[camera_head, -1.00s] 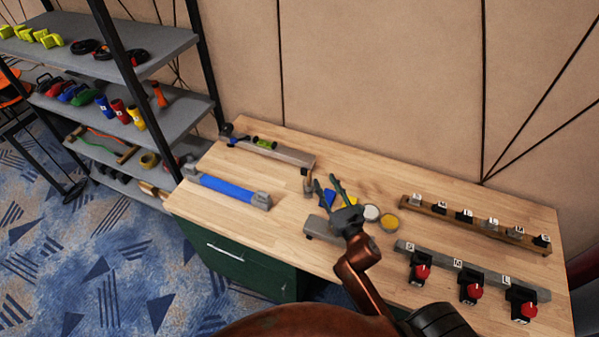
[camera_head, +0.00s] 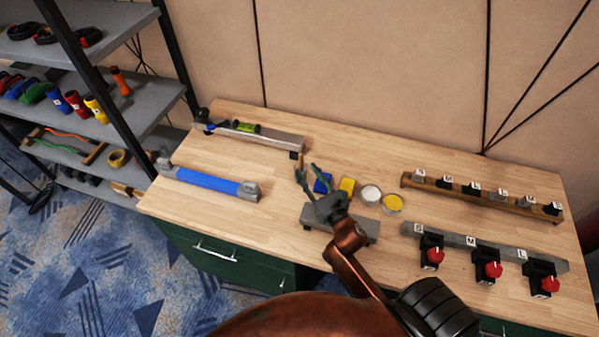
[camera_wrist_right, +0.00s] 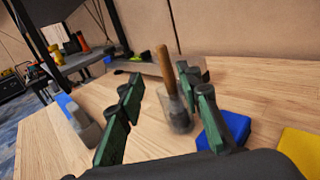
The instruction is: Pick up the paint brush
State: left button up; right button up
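The paint brush (camera_wrist_right: 165,68) has a wooden handle and stands nearly upright in a clear cup (camera_wrist_right: 180,116) in the right wrist view. In the head view its handle (camera_head: 299,160) shows just beyond my right gripper, and the cup cannot be made out. My right gripper (camera_head: 309,176) is open above the workbench. In the right wrist view its green-padded fingers (camera_wrist_right: 160,84) are spread apart, with the brush and cup ahead, nearer the right finger. I cannot tell whether that finger touches the cup. My left gripper is not in view.
Racks with labelled pieces (camera_head: 480,195) and red knobs (camera_head: 487,268) stand right.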

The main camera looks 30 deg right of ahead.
aim_at(302, 159)
jog(key=w, duration=0.2)
jog(key=w+d, duration=0.1)
jog(key=w, duration=0.1)
jog(key=w+r, duration=0.1)
jog(key=w, duration=0.2)
jog(key=shift+d, duration=0.15)
grip_shut()
